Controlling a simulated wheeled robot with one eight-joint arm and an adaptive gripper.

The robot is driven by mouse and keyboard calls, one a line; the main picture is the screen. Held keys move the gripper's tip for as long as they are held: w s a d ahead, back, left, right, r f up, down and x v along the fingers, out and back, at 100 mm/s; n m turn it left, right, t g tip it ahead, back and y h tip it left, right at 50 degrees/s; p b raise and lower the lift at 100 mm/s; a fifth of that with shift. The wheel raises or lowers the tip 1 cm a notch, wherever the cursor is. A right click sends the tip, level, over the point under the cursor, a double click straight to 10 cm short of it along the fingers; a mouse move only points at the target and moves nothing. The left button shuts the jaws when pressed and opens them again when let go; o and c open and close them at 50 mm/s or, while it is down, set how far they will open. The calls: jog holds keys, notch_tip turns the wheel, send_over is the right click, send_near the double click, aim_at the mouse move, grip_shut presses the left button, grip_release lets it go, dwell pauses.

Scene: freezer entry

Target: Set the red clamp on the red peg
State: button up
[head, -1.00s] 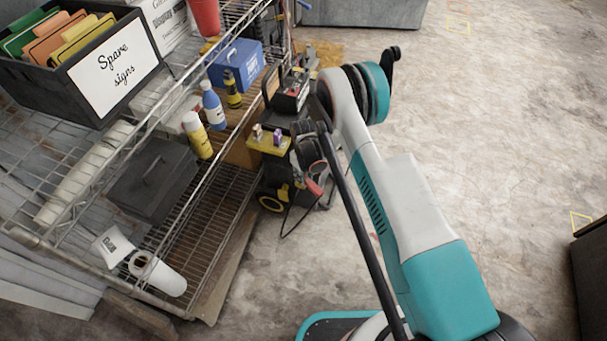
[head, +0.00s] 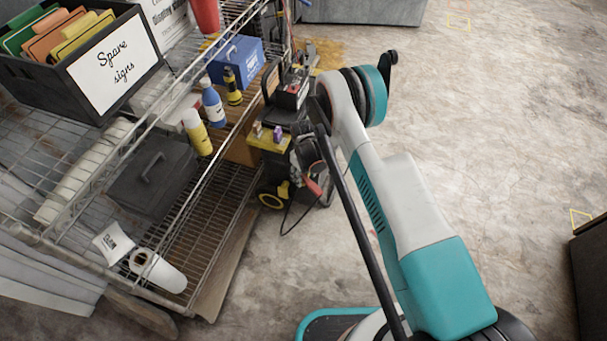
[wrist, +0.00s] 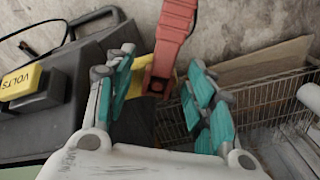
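A red clamp (wrist: 173,45) shows in the wrist view, reaching down between the two fingers of my gripper (wrist: 160,95). The teal-padded fingers are apart, with visible gaps beside the clamp. In the head view a small red piece (head: 313,186), probably the same clamp, is low beside the wheeled black cart. The cart has a yellow top plate (head: 268,144) carrying two small posts, one tan (head: 257,129) and one purple-looking (head: 278,133). I cannot make out a clearly red peg.
A wire shelf (head: 207,235) stands left of the cart with bottles, a blue box (head: 237,64) and a dark case (head: 152,178). A black cable (head: 289,222) hangs by the cart. A yellow VOLTS label (wrist: 22,82) shows in the wrist view.

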aim_at(304, 177)
notch_tip(304, 177, up, 12)
dwell(0.8)
dwell(0.4)
